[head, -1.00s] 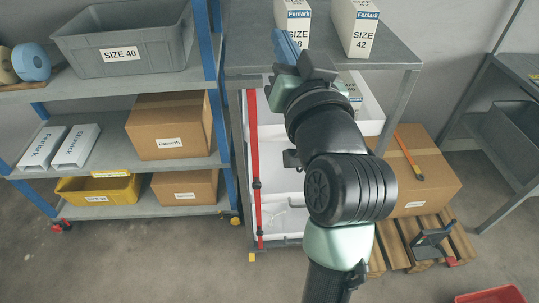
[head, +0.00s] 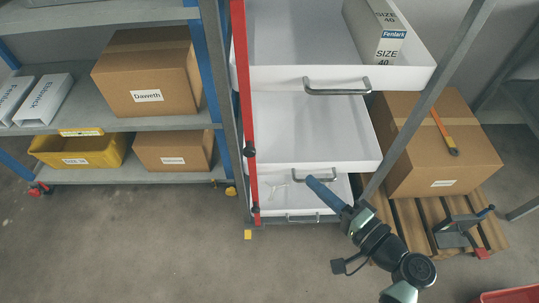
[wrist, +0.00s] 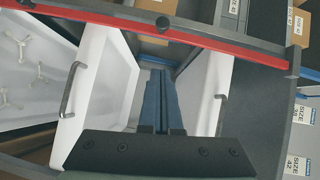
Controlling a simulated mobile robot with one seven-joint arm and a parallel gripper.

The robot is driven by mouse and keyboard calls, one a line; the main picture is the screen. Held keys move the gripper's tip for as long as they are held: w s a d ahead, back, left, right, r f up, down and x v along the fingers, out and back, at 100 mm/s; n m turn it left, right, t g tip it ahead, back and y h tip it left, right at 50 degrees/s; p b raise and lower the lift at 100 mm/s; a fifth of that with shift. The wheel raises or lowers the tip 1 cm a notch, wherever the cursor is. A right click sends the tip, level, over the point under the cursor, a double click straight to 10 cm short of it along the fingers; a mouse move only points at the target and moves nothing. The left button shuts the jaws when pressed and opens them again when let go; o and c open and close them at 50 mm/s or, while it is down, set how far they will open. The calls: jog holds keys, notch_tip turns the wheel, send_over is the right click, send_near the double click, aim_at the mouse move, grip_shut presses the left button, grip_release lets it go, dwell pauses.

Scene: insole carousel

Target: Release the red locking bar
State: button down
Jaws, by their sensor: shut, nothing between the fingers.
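The red locking bar (head: 242,90) stands upright along the left front edge of the white drawer stack in the head view. It has black knobs (head: 249,152) on its lower part. In the wrist view the red bar (wrist: 225,45) runs across the top of the picture. My gripper (head: 309,181) has its blue fingers shut and empty, in front of the lower drawers in the head view, to the right of the bar and apart from it. In the wrist view my gripper (wrist: 158,78) points between white drawers, with the bar beyond the fingertips in the picture.
White drawers with grey handles stand open; the top drawer (head: 290,78) holds a Fenlark box (head: 385,35). A grey post (head: 430,95) slants past their right side. A cardboard box (head: 445,160) sits on a pallet (head: 415,225). The floor at lower left is clear.

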jog(key=shift+r, duration=0.1)
jog(key=b, duration=0.2)
send_near(252, 145)
jog(key=w+d, duration=0.1)
jog(key=w, duration=0.2)
jog(key=a, duration=0.3)
jog(key=shift+w+a+f, duration=0.3)
jog(key=shift+w, duration=0.1)
jog(key=a, duration=0.5)
jog(key=shift+a, duration=0.1)
